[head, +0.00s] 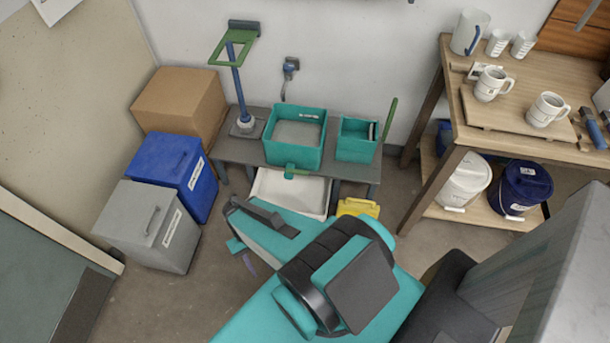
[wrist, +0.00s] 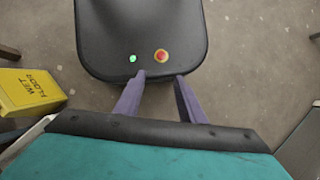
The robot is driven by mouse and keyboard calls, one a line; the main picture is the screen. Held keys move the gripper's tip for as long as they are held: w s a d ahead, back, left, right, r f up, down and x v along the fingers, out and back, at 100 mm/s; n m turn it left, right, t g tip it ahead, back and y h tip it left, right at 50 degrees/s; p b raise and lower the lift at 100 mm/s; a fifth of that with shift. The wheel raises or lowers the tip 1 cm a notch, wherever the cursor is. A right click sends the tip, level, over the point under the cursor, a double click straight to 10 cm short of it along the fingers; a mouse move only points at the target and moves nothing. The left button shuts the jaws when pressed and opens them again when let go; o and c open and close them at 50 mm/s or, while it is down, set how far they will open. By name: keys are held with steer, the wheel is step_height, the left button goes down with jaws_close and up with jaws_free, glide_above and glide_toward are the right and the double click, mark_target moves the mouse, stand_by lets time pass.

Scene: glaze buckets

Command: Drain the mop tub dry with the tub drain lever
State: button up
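The mop tub is probably the larger teal tub (head: 294,152) on the low grey bench in the head view. Its inside shows a flat grey surface; I cannot tell whether that is water. A green lever (head: 293,171) sticks out low on its front wall, probably the tub drain lever. A white basin (head: 300,197) lies below the bench, partly hidden by my arm. In the wrist view my gripper (wrist: 160,78) has its two purple fingers apart with nothing between them, above my black base. It is well away from the lever.
A smaller teal bucket (head: 356,145) stands right of the tub, with a green handle (head: 390,119) beside it. A yellow wet-floor sign (head: 358,208) stands in front. Blue (head: 186,170) and grey (head: 155,235) bins are left, a wooden table (head: 464,125) right.

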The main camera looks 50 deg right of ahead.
steer(key=w+d+f+m+t+y+b, duration=0.2)
steer(key=w+d+f+m+y+b, duration=0.35)
steer(key=w+f+m+b, duration=0.4)
steer(key=w+d+f+m+t+y+b, duration=0.2)
steer(key=w+d+f+m+t+b, duration=0.15)
steer(key=d, duration=0.35)
steer(key=w+d+f+m+t+y+b, duration=0.25)
steer(key=w+d+b, duration=0.2)
steer(key=d, duration=0.25)
steer(key=m+t+h+b, duration=0.2)
steer(key=m+t+b, duration=0.9)
steer(key=t+b, duration=0.2)
glide_toward(305, 172)
steer(key=v, duration=0.4)
steer(key=shift+a+r, duration=0.15)
steer(key=shift+w+a, duration=0.1)
steer(key=shift+w, duration=0.05)
steer(key=x, duration=0.4)
steer(key=b+x, duration=0.1)
steer(key=x, duration=0.4)
steer(key=b+x, duration=0.1)
steer(key=x, duration=0.3)
steer(key=shift+w+a+f, duration=0.1)
steer(key=shift+w+f, duration=0.2)
